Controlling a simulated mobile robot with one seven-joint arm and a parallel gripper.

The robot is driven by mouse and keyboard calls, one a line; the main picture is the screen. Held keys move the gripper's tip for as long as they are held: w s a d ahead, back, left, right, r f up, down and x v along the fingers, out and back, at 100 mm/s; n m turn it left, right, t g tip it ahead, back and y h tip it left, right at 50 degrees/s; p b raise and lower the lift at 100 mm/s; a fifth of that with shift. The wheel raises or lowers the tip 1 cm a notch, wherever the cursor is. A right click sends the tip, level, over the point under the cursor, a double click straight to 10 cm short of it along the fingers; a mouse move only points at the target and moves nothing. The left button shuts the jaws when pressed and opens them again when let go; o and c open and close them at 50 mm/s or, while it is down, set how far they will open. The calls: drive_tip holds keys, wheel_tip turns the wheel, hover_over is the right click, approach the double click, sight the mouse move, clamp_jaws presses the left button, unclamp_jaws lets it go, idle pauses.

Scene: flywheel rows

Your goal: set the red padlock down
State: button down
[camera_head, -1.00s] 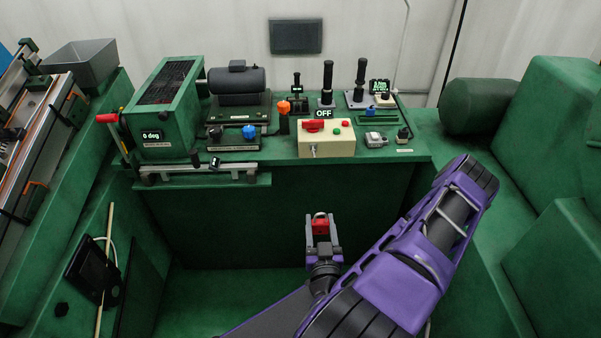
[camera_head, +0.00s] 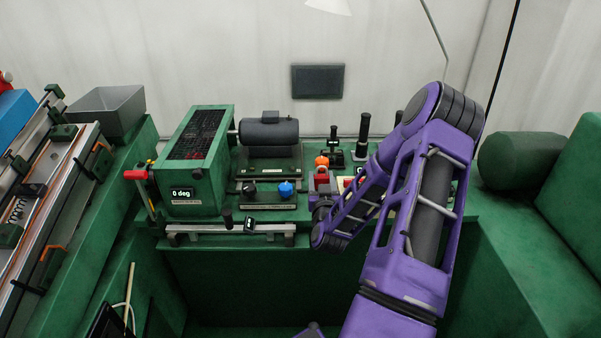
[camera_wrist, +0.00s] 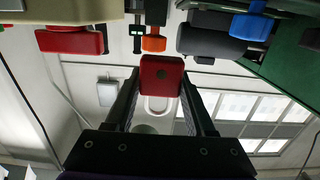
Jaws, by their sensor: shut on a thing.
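The red padlock (camera_wrist: 162,75) is held between the two dark fingers of my gripper (camera_wrist: 160,88) in the wrist view. Its pale shackle shows below its body in that picture. In the head view the padlock (camera_head: 321,178) is a small red block over the green bench, in front of the orange-topped knob (camera_head: 322,161). My gripper (camera_head: 320,188) is shut on it there, partly hidden by my purple arm. I cannot tell whether the padlock touches anything beneath it.
The bench carries a green housing reading 0 deg (camera_head: 181,193), a dark motor (camera_head: 268,133), a blue knob (camera_head: 286,189) and upright handles (camera_head: 363,130). My arm hides most of the control box. In the wrist view its beige body (camera_wrist: 60,10) and red switch (camera_wrist: 72,41) show upper left.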

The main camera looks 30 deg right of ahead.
drive_tip(key=shift+w, duration=0.35)
wheel_tip(320, 180, down, 9)
drive_tip(key=shift+f+b, duration=0.2)
drive_tip(key=shift+b, duration=0.2)
drive_tip(key=shift+f, duration=0.2)
drive_tip(key=shift+c, duration=1.2)
unclamp_jaws()
drive_tip(key=shift+r, duration=0.15)
drive_tip(key=shift+r, duration=0.15)
drive_tip(key=v, duration=1.2)
